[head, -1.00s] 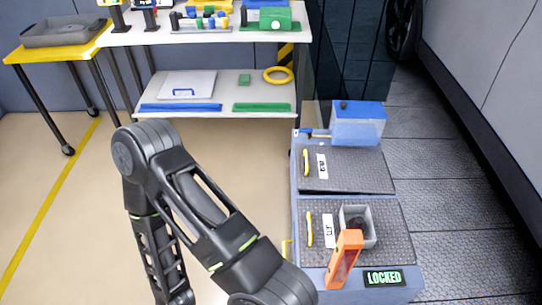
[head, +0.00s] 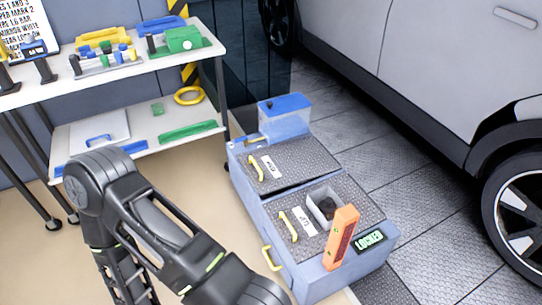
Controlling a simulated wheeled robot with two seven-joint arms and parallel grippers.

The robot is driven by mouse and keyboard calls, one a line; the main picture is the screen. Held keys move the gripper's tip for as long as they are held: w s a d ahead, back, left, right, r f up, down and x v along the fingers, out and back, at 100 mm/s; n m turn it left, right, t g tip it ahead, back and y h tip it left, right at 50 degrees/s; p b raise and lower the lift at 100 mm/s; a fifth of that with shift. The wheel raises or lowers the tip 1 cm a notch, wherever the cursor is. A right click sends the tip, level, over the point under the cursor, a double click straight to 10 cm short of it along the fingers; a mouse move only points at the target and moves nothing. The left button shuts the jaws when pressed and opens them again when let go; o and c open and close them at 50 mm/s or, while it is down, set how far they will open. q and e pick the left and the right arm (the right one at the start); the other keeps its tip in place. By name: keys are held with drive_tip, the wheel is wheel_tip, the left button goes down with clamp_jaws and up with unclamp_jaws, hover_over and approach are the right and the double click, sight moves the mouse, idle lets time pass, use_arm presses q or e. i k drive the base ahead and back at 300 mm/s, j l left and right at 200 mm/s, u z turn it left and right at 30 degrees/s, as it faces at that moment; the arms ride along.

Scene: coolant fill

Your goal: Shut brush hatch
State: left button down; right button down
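A blue-grey floor unit (head: 247,208) has two dark textured lids, each with a yellow handle and a white label too small to read. The far lid (head: 300,158) shows a dark gap along its near edge and looks slightly raised. The near lid (head: 350,195) looks flat, and a small grey open bin (head: 318,212) with dark contents sits on it. Which lid is the brush hatch I cannot read. A dark arm of mine crosses the lower left, its far end cut off by the bottom edge. Neither gripper is in view.
An orange upright piece (head: 341,238) stands at the unit's front beside a green "LOCKED" display (head: 369,240). A blue translucent tank (head: 285,115) stands at the back. A white shelf table (head: 150,65) is behind left, a silver car (head: 420,60) right. Dark floor lies between unit and car.

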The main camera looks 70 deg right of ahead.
sight(270, 168)
drive_tip(key=i+l+z, duration=0.1)
drive_tip(key=z, duration=0.4)
drive_tip(key=i+z, duration=0.25)
drive_tip(key=z, duration=0.2)
drive_tip(key=i+j+z, duration=0.1)
drive_tip(key=z, duration=0.4)
drive_tip(key=i+j+z, duration=0.2)
drive_tip(key=z, duration=0.25)
drive_tip(key=i+z, duration=0.25)
drive_tip(key=z, duration=0.15)
drive_tip(key=i+z, duration=0.2)
drive_tip(key=z, duration=0.25)
drive_tip(key=i+j+z, duration=0.1)
drive_tip(key=i+z, duration=0.15)
drive_tip(key=z, duration=0.15)
drive_tip(key=i+j+z, duration=0.15)
drive_tip(key=z, duration=0.3)
drive_tip(key=i+j+z, duration=0.2)
drive_tip(key=z, duration=0.2)
drive_tip(key=i+j+z, duration=0.1)
drive_tip(key=j+z, duration=0.35)
drive_tip(key=l, duration=0.1)
